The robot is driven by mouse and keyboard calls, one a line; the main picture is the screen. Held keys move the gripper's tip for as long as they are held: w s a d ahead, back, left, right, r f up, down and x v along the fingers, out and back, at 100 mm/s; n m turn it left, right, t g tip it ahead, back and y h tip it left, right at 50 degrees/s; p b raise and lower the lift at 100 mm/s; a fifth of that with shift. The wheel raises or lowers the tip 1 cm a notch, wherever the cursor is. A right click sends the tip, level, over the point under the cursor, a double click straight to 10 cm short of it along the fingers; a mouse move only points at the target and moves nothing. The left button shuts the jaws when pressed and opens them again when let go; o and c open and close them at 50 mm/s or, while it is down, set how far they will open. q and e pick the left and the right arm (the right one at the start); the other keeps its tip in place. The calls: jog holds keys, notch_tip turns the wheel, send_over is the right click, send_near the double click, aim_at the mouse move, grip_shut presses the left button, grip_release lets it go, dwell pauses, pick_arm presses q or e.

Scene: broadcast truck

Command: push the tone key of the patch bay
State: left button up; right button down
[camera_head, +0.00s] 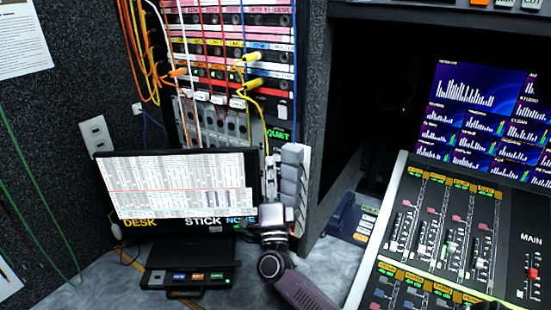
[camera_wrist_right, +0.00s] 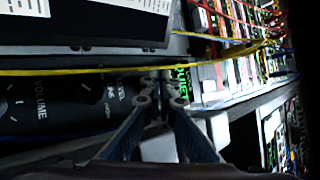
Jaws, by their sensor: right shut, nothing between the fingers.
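The patch bay (camera_head: 232,48) stands upright at the back, with rows of pink, yellow and red strips and coloured cables plugged in. A panel of grey knobs (camera_head: 213,122) sits low on it. A green lit display reading QUIET (camera_head: 279,134) is at its lower right. I cannot make out which part is the tone key. My right gripper (camera_head: 271,162) is shut and empty, just below this display in the head view. In the right wrist view its closed fingertips (camera_wrist_right: 160,80) point at the panel, close to the green display (camera_wrist_right: 181,78). My left gripper is not in view.
A monitor (camera_head: 180,190) stands left of my right gripper. A stack of grey blocks (camera_head: 292,185) is close on its right. A yellow cable (camera_wrist_right: 90,71) crosses in front of the VOLUME panel (camera_wrist_right: 45,110). A mixing console (camera_head: 450,240) fills the right side.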

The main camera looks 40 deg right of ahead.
jog(key=shift+s+a, duration=0.2)
jog(key=shift+a, duration=0.25)
jog(key=shift+s+a+p, duration=0.2)
jog(key=shift+s+a, duration=0.1)
jog(key=shift+a, duration=0.5)
jog(key=shift+s+a+p, duration=0.25)
jog(key=shift+s+a, duration=0.1)
jog(key=shift+a, duration=0.4)
jog(key=shift+s+a+p, duration=0.2)
jog(key=shift+s+a, duration=0.1)
jog(key=shift+a, duration=0.5)
dwell(0.8)
